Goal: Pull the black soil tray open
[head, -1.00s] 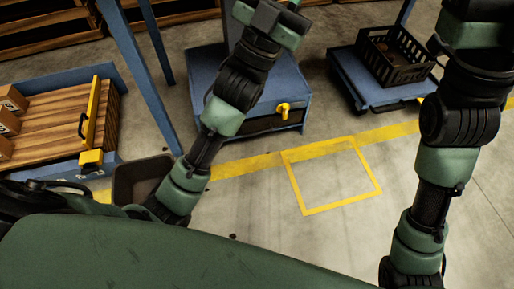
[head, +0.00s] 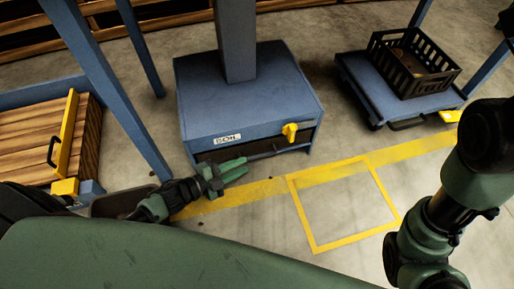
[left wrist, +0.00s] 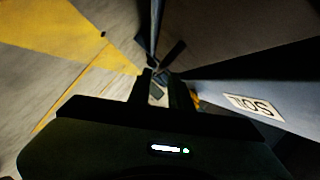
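The black soil tray (head: 222,154) shows as a dark front low in the blue cabinet (head: 205,103), under a white SOIL label (head: 228,138). A thin dark handle bar (head: 278,152) runs along its right part. My left gripper (head: 246,167) is low in front of the tray, pointing right, its two green fingers apart. Its tips are near the bar's left end; I cannot tell whether they touch it. The left wrist view shows the fingers apart (left wrist: 160,90) and the label (left wrist: 255,105) to the right. My right gripper is out of view.
A yellow latch (head: 290,132) sticks out of the cabinet front. A yellow-marked floor square (head: 316,250) is empty. A blue cart (head: 405,105) bears a black crate (head: 445,75) at right. A blue post (head: 112,90) stands left, near a wooden-slatted bench (head: 32,138).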

